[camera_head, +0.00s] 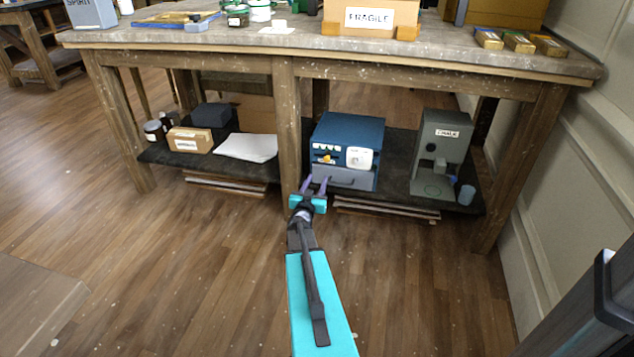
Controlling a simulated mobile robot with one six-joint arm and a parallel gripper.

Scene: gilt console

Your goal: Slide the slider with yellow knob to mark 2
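The blue console (352,127) sits on the lower shelf of the workbench, right of the middle leg. Its front has a row of small white marks or buttons, a white dial plate (359,158), and a grey drawer-like lower part with a handle. A small yellow-orange knob (326,160) shows on the left of the front; its slot and mark numbers are too small to read. My gripper (314,182) is in front of the console's lower left, fingers apart with nothing seen between them. It appears below the yellow knob in the picture; whether it touches the console cannot be told.
The middle leg (288,130) stands just left of the console. A grey machine labelled CHALK (440,150) and a blue cup (466,194) stand to the right. Boards (385,209) lie beneath the shelf. The bench top (220,38) overhangs above. The floor in front is clear.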

